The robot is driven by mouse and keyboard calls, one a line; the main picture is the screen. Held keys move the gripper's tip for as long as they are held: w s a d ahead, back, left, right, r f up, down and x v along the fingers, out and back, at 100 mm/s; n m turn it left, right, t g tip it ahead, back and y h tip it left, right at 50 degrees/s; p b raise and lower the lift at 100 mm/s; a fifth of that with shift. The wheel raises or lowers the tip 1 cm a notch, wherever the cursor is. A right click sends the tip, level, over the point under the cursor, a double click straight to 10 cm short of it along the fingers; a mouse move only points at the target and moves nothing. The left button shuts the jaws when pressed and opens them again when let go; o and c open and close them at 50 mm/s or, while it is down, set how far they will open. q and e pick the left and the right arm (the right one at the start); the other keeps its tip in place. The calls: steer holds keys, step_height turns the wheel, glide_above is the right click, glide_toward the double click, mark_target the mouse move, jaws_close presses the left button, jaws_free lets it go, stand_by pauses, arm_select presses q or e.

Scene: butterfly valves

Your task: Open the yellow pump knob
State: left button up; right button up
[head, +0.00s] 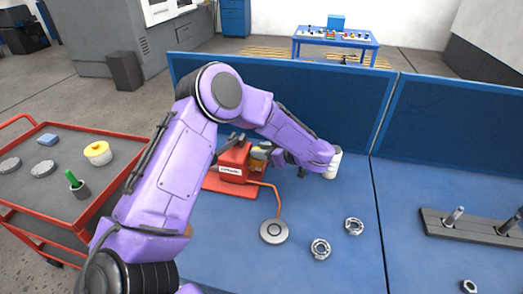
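A red pump (233,160) with a white label stands on the blue workbench, partly behind my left arm. A small pale yellowish part (259,152) shows at its right side and may be the knob; it is too small and covered to tell. My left arm reaches over from the left and bends back, so that my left gripper (273,155) points left at this side of the pump. The fingers are dark and small; whether they touch the part or are closed cannot be made out. My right gripper is not in view.
An orange hose runs from the pump to a round grey disc (274,231). Two metal rings (320,249) lie right of it. A grey rack with pegs (470,226) is at right. A blue panel (290,95) backs the bench. A red-framed cart (60,180) stands left.

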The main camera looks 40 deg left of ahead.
arm_select(q)
steer(key=shift+w+n+g+p, duration=0.1)
steer(key=shift+n+g+p, duration=0.3)
steer(key=shift+n+g, duration=0.55)
steer(key=shift+w+f+n+g+h, duration=0.1)
steer(key=shift+n+g+h, duration=0.35)
steer(key=shift+n+g, duration=0.3)
steer(key=shift+w+f+n+g+h, duration=0.1)
steer(key=shift+n+g+h, duration=0.4)
steer(key=shift+g, duration=0.3)
steer(key=o, duration=1.1)
steer(key=shift+c, duration=0.2)
steer(key=b+v, duration=0.2)
steer(key=v, duration=0.8)
steer(key=shift+w+d+b, duration=0.15)
steer(key=shift+w+b, duration=0.05)
steer(key=shift+b, duration=0.2)
